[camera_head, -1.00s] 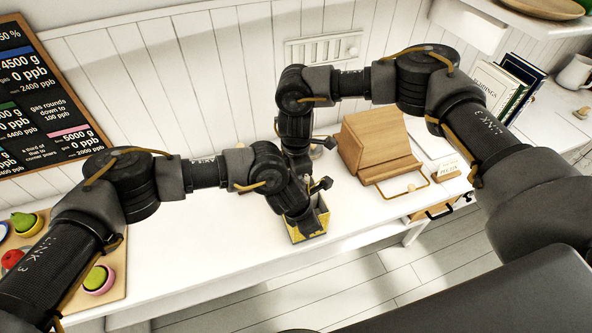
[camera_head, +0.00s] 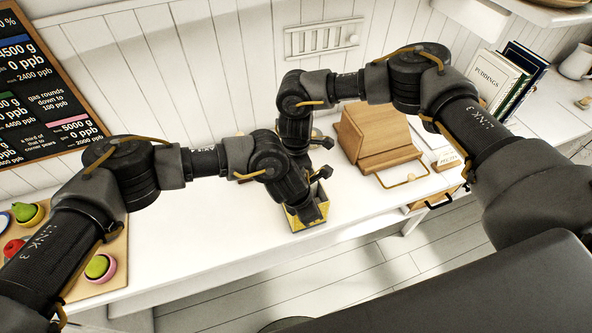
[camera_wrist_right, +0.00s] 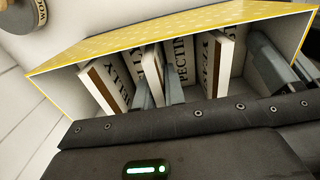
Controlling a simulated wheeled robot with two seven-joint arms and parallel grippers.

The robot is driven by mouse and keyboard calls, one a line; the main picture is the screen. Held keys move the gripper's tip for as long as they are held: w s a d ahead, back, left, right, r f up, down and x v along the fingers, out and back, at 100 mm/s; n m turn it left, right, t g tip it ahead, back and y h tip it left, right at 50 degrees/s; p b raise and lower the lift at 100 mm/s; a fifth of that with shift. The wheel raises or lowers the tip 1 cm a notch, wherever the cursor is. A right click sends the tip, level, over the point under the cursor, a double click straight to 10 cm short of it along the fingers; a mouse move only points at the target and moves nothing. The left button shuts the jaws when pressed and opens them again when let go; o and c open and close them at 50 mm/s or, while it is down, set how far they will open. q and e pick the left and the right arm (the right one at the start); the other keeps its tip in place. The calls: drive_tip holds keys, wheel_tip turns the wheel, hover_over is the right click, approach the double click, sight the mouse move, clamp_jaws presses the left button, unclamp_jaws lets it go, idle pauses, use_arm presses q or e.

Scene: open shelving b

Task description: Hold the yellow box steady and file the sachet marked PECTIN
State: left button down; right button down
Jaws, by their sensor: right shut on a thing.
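The yellow box (camera_head: 304,222) stands near the counter's front edge, below both my wrists. The right wrist view shows its yellow rim (camera_wrist_right: 170,28) and several cream and brown sachets standing inside. The PECTIN lettering is on a sachet (camera_wrist_right: 184,62) at the middle. My right gripper (camera_wrist_right: 160,90) is shut on a thin sachet, with its fingers inside the box; the held sachet's face is hard to read. Grey fingers of my left gripper (camera_wrist_right: 292,72) stand either side of the box's right end wall; I cannot tell whether they press on it. In the head view both fingertips are mostly hidden.
A wooden stand (camera_head: 376,135) with a wire loop is right of the box, near a small card (camera_head: 447,160). Books (camera_head: 505,80) and a mug stand farther right. A board with fruit cups (camera_head: 98,268) lies left. The counter between is clear.

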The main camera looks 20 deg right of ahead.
drive_tip(key=c, duration=1.4)
unclamp_jaws()
drive_tip(key=shift+r, duration=3)
use_arm(q)
drive_tip(key=c, duration=1.6)
unclamp_jaws()
drive_tip(key=shift+o, duration=0.2)
